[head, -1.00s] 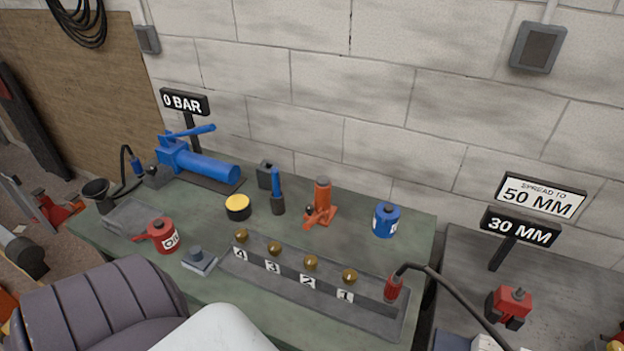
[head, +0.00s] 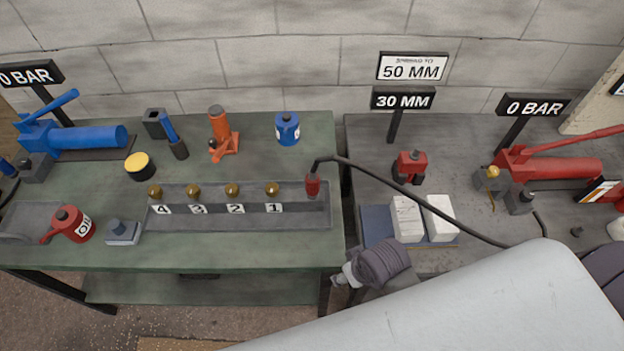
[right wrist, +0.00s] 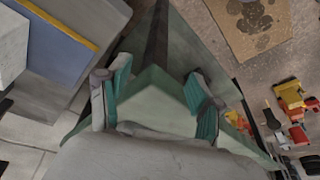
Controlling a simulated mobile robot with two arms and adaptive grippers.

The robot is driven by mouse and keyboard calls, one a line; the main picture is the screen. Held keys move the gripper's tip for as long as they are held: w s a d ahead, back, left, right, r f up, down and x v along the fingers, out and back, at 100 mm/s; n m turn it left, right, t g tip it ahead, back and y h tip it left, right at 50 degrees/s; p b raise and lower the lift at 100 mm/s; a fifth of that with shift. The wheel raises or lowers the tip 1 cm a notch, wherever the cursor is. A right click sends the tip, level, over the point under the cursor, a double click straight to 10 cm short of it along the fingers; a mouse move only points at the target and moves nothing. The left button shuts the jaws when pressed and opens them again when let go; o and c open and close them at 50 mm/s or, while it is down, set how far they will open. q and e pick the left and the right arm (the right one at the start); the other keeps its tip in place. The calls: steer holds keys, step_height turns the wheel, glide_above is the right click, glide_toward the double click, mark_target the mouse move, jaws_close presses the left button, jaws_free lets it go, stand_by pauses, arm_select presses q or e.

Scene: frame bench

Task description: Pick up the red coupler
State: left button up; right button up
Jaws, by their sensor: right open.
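The red coupler (head: 312,185) stands upright at the right end of the grey numbered rack (head: 240,220) on the green bench. A black hose runs from its top to the right. My right gripper (head: 342,278) is low by the bench's front right corner, below the coupler in the head view and apart from it. In the right wrist view my right gripper (right wrist: 158,74) is open, its teal pads apart with the green bench corner (right wrist: 158,95) showing between them. The coupler is not visible there. My left gripper is out of view.
Brass knobs (head: 232,190) line the rack. A blue canister (head: 287,128) and an orange jack (head: 221,135) stand behind it. The grey bench at right holds white blocks (head: 408,220), a red tool (head: 410,167) and a red pump (head: 550,168). The hose crosses the gap between benches.

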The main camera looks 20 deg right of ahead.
steer(key=w+a+r+n+g+y, duration=0.15)
steer(key=w+a+r+n, duration=0.35)
steer(key=w+a+r, duration=0.6)
steer(key=g+h, duration=0.2)
steer(key=h, duration=0.1)
glide_toward(312, 177)
steer(key=shift+w+d+r+n+t+y, duration=0.25)
steer(key=shift+w+d+r+n, duration=0.1)
steer(key=shift+w+r, duration=0.2)
steer(key=shift+d+p, duration=0.15)
steer(key=shift+p, duration=0.15)
step_height(312, 177, down, 8)
steer(key=shift+r+p, duration=0.15)
steer(key=shift+p, duration=0.55)
steer(key=shift+s+f+p, duration=0.15)
steer(key=shift+f+p, duration=0.2)
steer(key=shift+f, duration=0.15)
steer(key=f, duration=0.1)
steer(key=f+p, duration=0.1)
steer(key=f, duration=0.1)
steer(key=shift+s+f, duration=0.25)
steer(key=shift+f, duration=0.1)
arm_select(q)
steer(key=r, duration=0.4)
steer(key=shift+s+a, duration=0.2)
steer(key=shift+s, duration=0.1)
arm_select(e)
steer(key=shift+f, duration=0.4)
